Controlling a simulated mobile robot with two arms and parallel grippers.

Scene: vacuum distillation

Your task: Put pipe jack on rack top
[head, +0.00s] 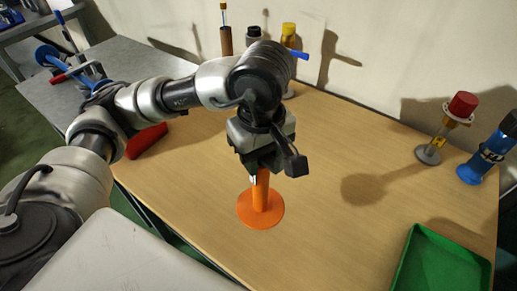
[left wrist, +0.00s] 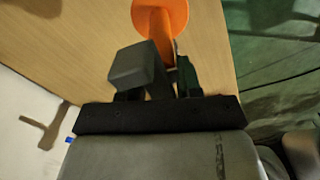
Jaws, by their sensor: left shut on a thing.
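The pipe jack, an orange upright post with a round flat base (head: 261,211), is at the middle of the wooden table in the head view. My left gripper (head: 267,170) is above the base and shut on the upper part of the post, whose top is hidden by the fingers. In the left wrist view the orange base (left wrist: 160,14) shows beyond the fingers of my left gripper (left wrist: 167,66). I cannot tell whether the base touches the table. I cannot pick out a rack top. My right gripper is not in view.
A green tray (head: 440,265) lies at the front right of the wooden table (head: 330,225). A red-topped stand (head: 460,108) and a blue bottle-like object (head: 485,158) stand at the right. A red object (head: 146,141) lies at the left. Several items stand along the back wall.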

